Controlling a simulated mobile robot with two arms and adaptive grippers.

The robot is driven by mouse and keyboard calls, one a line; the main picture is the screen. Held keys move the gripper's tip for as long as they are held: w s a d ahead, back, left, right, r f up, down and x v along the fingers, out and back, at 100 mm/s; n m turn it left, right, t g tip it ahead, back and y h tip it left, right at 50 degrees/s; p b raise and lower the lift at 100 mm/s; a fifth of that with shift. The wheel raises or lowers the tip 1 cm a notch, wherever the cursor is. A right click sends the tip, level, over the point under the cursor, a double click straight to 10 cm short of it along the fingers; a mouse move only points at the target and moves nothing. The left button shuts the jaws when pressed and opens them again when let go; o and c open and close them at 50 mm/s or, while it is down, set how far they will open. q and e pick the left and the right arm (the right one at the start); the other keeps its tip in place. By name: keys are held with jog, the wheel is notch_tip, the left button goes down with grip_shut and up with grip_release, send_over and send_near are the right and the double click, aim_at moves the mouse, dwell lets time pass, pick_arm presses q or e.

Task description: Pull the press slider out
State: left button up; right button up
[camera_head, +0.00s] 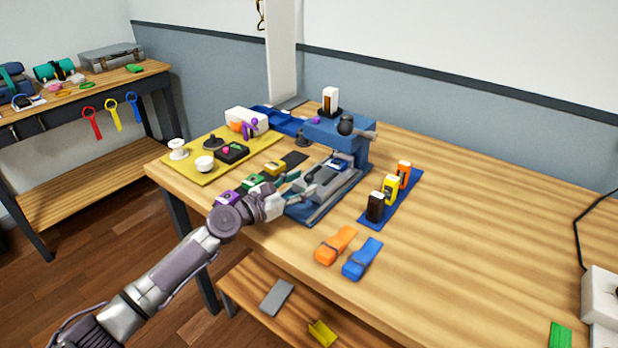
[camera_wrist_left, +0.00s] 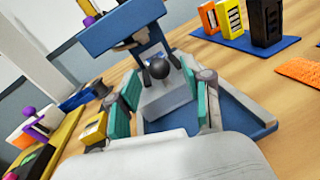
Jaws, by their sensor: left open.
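The blue press (camera_head: 340,135) stands on a blue base plate on the wooden table, and its upper body shows in the left wrist view (camera_wrist_left: 122,27). The grey slider (camera_head: 325,178) lies low at the front of the press. In the left wrist view, the slider's grey block (camera_wrist_left: 168,103) has a round black knob (camera_wrist_left: 160,69). My left gripper (camera_head: 300,188) is at the front of the press. In the left wrist view its teal fingers (camera_wrist_left: 162,106) are open, one on each side of the slider; I cannot tell whether they touch it. My right gripper is not in view.
A blue mat (camera_head: 367,217) with several upright coloured blocks lies right of the press. Orange (camera_head: 337,245) and blue (camera_head: 362,259) clips lie at the front edge. A yellow mat (camera_head: 205,178) with small items is left. The table's right side is mostly clear.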

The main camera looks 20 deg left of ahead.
pick_arm(q)
jog(key=shift+x, duration=1.4)
jog(key=shift+c, duration=0.3)
grip_shut()
